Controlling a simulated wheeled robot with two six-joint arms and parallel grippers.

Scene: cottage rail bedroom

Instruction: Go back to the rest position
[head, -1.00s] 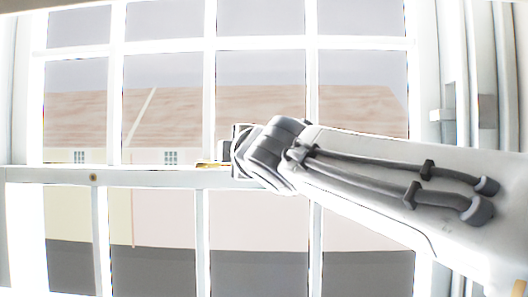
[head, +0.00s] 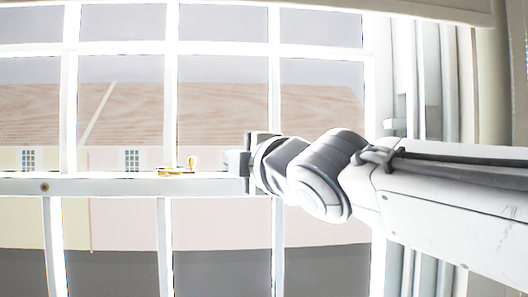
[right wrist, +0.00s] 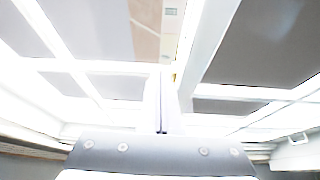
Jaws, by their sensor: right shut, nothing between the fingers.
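My right gripper (head: 236,162) is in front of the window at the height of its middle rail, with its arm coming in from the right. In the right wrist view its fingers (right wrist: 161,130) are together with nothing between them. A gold window latch (head: 177,171) sits on the middle rail, a little to the left of the gripper and apart from it. My left gripper is not in view.
The white window frame (head: 110,186) with several panes fills most of the head view. A pale curtain (head: 430,90) hangs at the right, behind my right arm. A house with a brown roof (head: 120,115) shows outside.

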